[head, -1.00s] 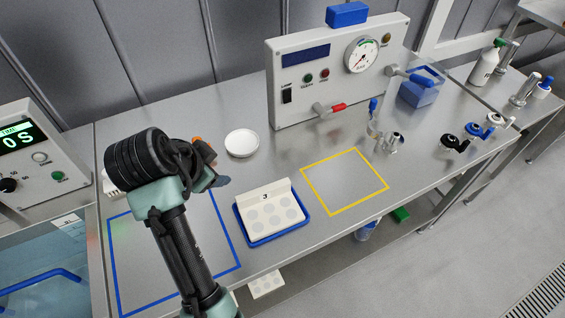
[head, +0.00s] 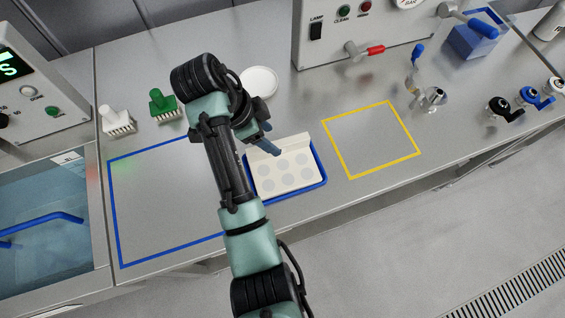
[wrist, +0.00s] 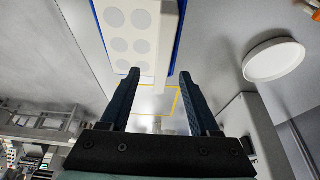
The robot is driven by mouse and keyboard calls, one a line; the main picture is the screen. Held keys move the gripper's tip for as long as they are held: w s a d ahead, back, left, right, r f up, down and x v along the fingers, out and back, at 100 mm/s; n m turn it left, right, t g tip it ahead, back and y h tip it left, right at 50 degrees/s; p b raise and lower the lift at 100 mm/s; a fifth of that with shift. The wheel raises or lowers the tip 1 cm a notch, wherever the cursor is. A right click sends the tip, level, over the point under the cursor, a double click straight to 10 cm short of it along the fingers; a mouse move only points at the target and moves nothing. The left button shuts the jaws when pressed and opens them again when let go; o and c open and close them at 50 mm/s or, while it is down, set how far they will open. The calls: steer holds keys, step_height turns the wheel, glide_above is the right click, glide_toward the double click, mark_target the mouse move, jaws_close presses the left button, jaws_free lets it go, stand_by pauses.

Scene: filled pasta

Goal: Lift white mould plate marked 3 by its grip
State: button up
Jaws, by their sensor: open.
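The white mould plate (head: 286,172), with several grey round spots, lies in a blue-rimmed tray (head: 323,180) on the steel bench. Its grip is the raised white strip (head: 297,141) along the back edge. My arm and gripper cover the left end of the strip, and I cannot read its number now. My gripper (head: 269,141) is open and empty, over the plate's back left corner. In the wrist view the plate (wrist: 130,35) is beyond the fingers, and the strip's near end appears between the open fingertips (wrist: 158,78). I cannot tell the height gap.
A white round dish (head: 260,82) stands behind my gripper. A green brush (head: 163,104) and a white brush (head: 117,121) are at left, behind a blue-outlined area (head: 165,258). A yellow-outlined area (head: 372,140) to the right is empty. A control box (head: 340,35) stands at the back.

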mark_target(278, 143)
steer(key=shift+p+x, duration=0.5)
steer(key=shift+x, duration=2.4)
steer(key=shift+w+a, duration=0.1)
steer(key=shift+w, duration=0.1)
jaws_close()
